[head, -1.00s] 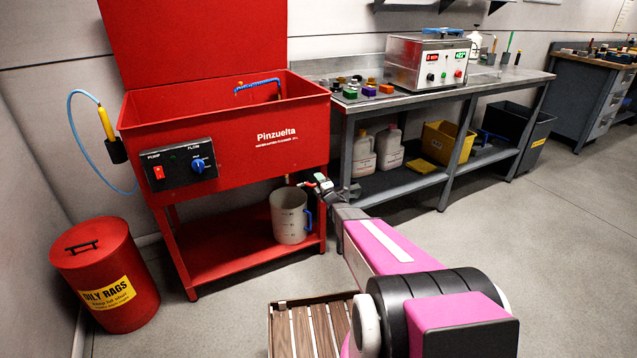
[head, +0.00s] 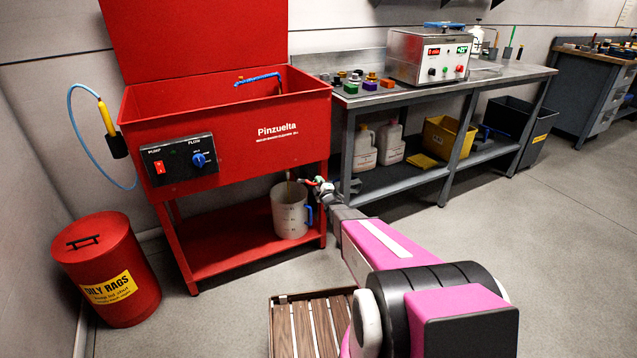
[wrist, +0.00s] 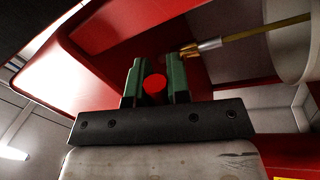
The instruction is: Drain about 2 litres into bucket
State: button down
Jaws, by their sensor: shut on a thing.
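The bucket (head: 291,212), a pale graduated jug with a blue handle, stands upright on the lower shelf of the red parts washer (head: 225,120). My gripper (head: 322,188) is at the drain tap on the washer's underside, right of the bucket's rim. In the wrist view my gripper (wrist: 156,72) has its green-padded jaws shut on the red tap handle (wrist: 155,84). A metal spout (wrist: 203,46) shows beside the jaws, with a yellow-brown stream (wrist: 265,29) running from it toward the pale bucket (wrist: 293,50). The liquid level in the bucket is hard to read.
A red oily-rags bin (head: 108,270) stands at the left. A steel bench (head: 440,90) with jugs and crates beneath is at the right. A slatted wooden platform (head: 307,325) lies on the floor in front. The floor at the right is clear.

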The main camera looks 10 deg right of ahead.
jog(key=c, duration=1.1)
grip_release()
jog(key=v, duration=1.1)
